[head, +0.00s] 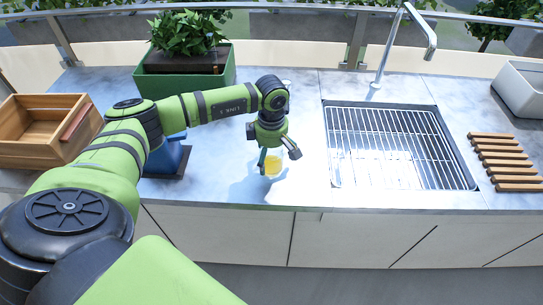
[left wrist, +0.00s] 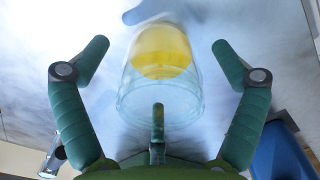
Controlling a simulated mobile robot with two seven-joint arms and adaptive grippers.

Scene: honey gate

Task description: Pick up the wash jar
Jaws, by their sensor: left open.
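The wash jar (head: 272,166) is a clear vessel with yellow contents, standing on the grey counter near its front edge, partly behind my gripper in the head view. It also shows in the left wrist view (left wrist: 160,85), between the spread fingers. My left gripper (head: 279,159) is open and empty, pointing down over the jar. In the left wrist view one finger is on each side of the jar with a gap, and a third finger is in front of its near end. I cannot tell whether that one touches it. My right gripper is not in view.
A blue object (head: 166,158) on a dark base stands left of the jar. A green planter (head: 225,66) is behind, and a wooden box (head: 38,150) at far left. A sink with a wire rack (head: 395,150) and tap (head: 418,30) lies right. Wooden slats (head: 505,160) lie farther right.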

